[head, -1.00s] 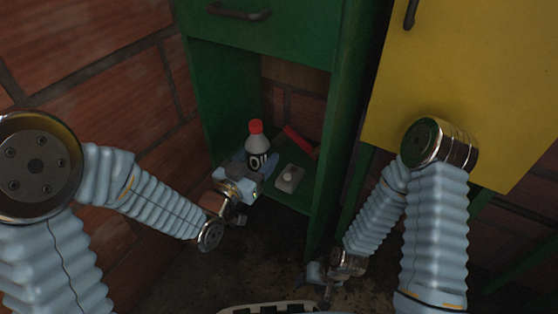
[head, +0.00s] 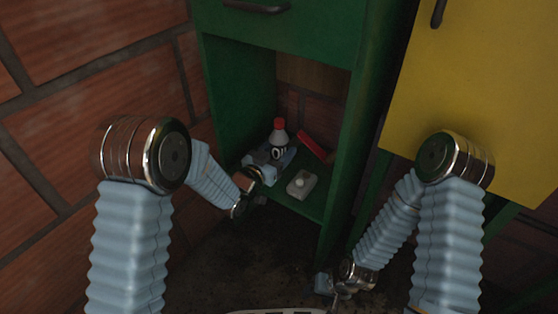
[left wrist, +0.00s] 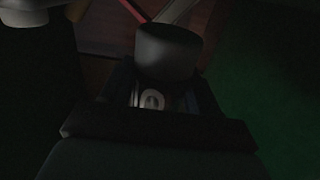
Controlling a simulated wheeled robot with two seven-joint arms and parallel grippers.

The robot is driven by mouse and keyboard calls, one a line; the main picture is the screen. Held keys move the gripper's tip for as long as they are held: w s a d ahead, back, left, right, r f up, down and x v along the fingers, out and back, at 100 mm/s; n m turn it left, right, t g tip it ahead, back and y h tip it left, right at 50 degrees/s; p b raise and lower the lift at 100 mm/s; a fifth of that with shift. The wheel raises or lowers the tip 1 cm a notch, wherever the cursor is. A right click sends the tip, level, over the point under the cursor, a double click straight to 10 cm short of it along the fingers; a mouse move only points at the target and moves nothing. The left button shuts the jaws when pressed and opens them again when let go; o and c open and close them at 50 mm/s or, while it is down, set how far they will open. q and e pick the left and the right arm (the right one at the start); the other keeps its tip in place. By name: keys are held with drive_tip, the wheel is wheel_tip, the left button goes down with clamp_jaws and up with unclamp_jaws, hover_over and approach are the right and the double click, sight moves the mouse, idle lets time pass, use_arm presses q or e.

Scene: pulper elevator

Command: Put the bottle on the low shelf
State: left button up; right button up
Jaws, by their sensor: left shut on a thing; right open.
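The bottle (head: 279,134), white with a red cap and a dark label, is upright inside the open lower part of the green cabinet. My left gripper (head: 272,154) is shut on it, low on its body. My right gripper (head: 332,288) is open and empty, low in front of the cabinet.
A grey box with a round knob (head: 301,184) sits on the shelf, right of my left gripper. A red object (head: 317,147) lies behind it. The cabinet's side walls bound the opening; a green drawer (head: 300,30) is above. A yellow cabinet (head: 470,100) is at right.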

sight(279, 157)
use_arm(q)
drive_tip(key=shift+w+f, duration=0.25)
drive_tip(key=shift+f, duration=0.05)
wheel_tip(279, 157, down, 3)
drive_tip(key=shift+w+r+b, duration=0.1)
drive_tip(key=shift+w+b, duration=0.05)
drive_tip(key=shift+b, duration=0.3)
drive_tip(key=shift+f, duration=0.25)
drive_tip(key=shift+f, duration=0.15)
drive_tip(key=o, duration=1.3)
